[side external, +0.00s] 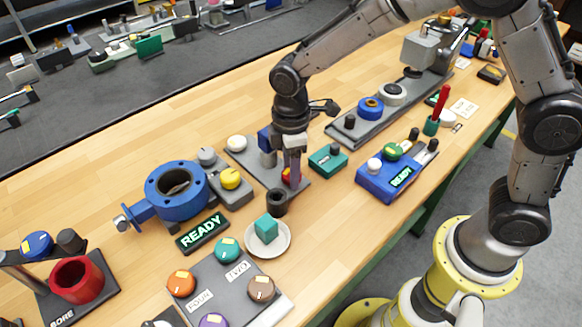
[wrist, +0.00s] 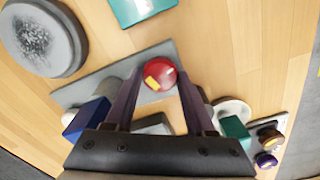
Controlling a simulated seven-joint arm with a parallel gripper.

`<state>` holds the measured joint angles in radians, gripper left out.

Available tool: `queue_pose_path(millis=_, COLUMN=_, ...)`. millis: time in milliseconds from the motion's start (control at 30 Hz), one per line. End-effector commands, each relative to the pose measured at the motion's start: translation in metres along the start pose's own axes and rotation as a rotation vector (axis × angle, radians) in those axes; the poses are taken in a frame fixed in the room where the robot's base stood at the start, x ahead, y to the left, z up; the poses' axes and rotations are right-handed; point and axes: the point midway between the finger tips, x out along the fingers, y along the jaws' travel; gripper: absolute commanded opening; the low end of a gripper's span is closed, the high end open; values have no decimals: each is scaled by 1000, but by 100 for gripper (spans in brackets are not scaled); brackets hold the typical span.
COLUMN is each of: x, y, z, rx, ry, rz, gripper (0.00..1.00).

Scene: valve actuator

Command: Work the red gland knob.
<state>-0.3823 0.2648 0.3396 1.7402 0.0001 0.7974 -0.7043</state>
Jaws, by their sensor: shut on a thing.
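The red gland knob (wrist: 160,73) has a yellow mark on its top and sits on a grey plate (wrist: 86,92). In the side view the knob (side external: 286,174) shows only in part, because my fingers cover much of it. My gripper (side external: 291,178) points down over the plate, with one finger on each side of the knob. In the wrist view my gripper (wrist: 160,80) is shut on the knob, its fingertips at the knob's left and right sides. The yellow mark lies left of the knob's centre.
A teal box (side external: 327,160) stands close to the right of my gripper, and a dark cup (side external: 277,202) stands just in front. A blue valve body (side external: 177,192) and a yellow knob (side external: 230,179) are to the left. Bare wood lies behind the plate.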

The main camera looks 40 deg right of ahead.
Motion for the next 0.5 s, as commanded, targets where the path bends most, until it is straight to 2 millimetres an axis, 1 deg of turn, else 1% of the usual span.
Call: queue_pose_path(millis=500, x=-2, y=1, z=0, rx=491, ry=3, rz=2, gripper=0)
